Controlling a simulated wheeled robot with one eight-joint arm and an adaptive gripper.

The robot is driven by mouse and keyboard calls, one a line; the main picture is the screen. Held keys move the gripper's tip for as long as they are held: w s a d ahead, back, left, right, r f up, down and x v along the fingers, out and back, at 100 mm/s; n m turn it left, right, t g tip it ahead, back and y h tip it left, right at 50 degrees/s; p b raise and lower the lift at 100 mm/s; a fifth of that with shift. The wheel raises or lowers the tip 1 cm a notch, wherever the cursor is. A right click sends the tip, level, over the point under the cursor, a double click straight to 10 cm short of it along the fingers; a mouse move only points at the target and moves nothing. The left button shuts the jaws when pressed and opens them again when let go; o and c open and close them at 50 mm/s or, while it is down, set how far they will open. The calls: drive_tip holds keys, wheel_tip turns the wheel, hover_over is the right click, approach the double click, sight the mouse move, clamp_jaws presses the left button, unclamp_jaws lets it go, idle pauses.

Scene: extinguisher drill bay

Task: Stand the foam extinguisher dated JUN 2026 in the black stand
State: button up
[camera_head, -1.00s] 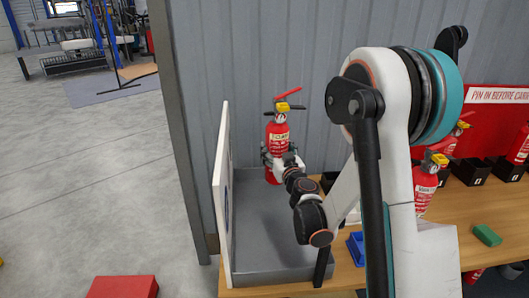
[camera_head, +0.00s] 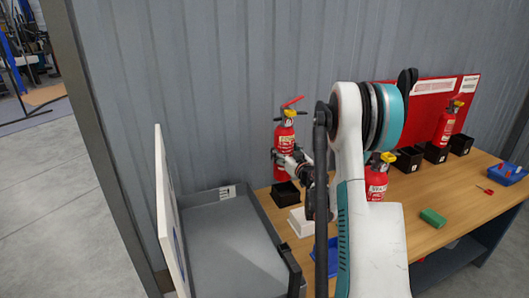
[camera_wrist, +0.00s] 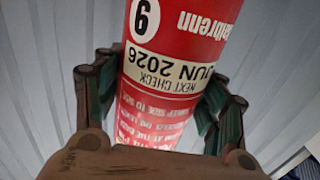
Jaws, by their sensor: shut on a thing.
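A red extinguisher (camera_head: 283,135) with a yellow and red top is upright in my gripper (camera_head: 287,160). In the wrist view the same extinguisher (camera_wrist: 175,75) shows a label reading NEXT CHECK JUN 2026 and a round 9, upside down. My gripper (camera_wrist: 160,105) has a finger on each side of its body. The black stand (camera_head: 286,196) is on the wooden table's left end, directly below the extinguisher in the picture. Whether the extinguisher's base is just above the stand or touching it, I cannot tell. A white stand (camera_head: 302,222) is just in front.
A grey tray (camera_head: 225,245) with an upright white panel (camera_head: 168,215) lies left of the table. A blue holder (camera_head: 328,256), another extinguisher (camera_head: 376,181) and a green block (camera_head: 433,218) are nearer or right. Several black boxes (camera_head: 408,159) line the back.

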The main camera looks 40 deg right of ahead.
drive_tip(key=shift+d+f, duration=0.2)
drive_tip(key=shift+d, duration=0.75)
drive_tip(key=shift+f, duration=0.1)
drive_tip(key=shift+s+f+b, duration=0.1)
drive_tip(key=shift+f+b, duration=1.3)
drive_tip(key=shift+f, duration=1)
drive_tip(key=shift+s+r, duration=0.1)
drive_tip(key=shift+f, duration=2.05)
idle(0.8)
drive_tip(key=shift+s+a+f, duration=0.25)
drive_tip(key=shift+f, duration=0.4)
idle(0.5)
drive_tip(key=shift+r, duration=0.3)
